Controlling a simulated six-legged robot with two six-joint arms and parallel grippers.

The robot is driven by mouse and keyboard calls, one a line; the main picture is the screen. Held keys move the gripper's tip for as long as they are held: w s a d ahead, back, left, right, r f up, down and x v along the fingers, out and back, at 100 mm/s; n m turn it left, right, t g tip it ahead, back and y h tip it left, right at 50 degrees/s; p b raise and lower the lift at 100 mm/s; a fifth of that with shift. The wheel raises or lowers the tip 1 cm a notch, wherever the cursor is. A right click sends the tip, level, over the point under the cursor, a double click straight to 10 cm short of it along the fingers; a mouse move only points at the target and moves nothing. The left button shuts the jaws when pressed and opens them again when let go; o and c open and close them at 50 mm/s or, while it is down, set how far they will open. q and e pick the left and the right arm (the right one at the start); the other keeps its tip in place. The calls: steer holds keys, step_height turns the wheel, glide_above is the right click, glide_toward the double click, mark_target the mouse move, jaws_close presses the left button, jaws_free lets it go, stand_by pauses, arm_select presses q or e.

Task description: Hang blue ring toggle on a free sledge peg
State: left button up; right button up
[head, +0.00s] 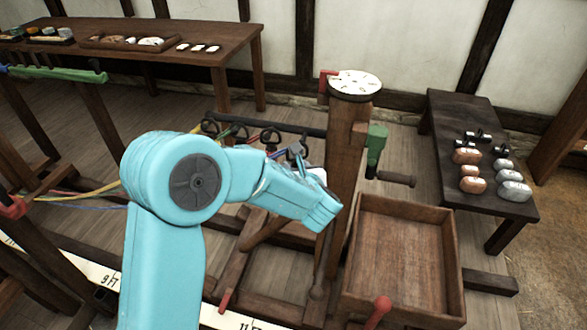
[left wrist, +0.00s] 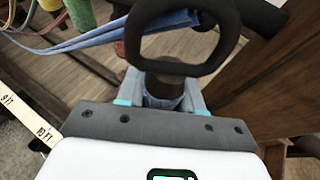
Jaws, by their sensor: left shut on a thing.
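The blue ring toggle (left wrist: 176,68) shows large in the left wrist view as a dark ring on a short stem, with blue rope (left wrist: 90,38) running off to the left. My left gripper (left wrist: 163,92) is shut on its stem below the ring. In the head view my left gripper (head: 298,152) is beside the sledge's post, at the right end of the dark peg bar (head: 262,125). Dark ring-shaped pieces (head: 238,132) show along this bar; which pegs are free is hard to tell. My forearm hides part of the sledge. My right gripper is not in view.
The sledge post (head: 348,145) carries a white dial (head: 354,83) and a green block (head: 377,145) with a crank. An open wooden tray (head: 402,255) lies right of it. Coloured strands (head: 90,194) run left. A dark bench (head: 475,130) with weights stands at right.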

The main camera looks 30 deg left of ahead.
arm_select(q)
steer(key=shift+w+a+f, duration=0.2)
steer(key=shift+w, duration=0.7)
steer(key=shift+w+a+f, duration=0.25)
steer(key=shift+w, duration=0.6)
steer(key=shift+w+a+f, duration=0.2)
steer(key=shift+w, duration=0.7)
steer(key=o, duration=1.1)
steer(key=shift+o, duration=0.2)
steer(key=shift+d, duration=0.1)
steer(key=b+v, duration=0.2)
steer(key=v, duration=1.4)
steer(key=shift+r, duration=0.25)
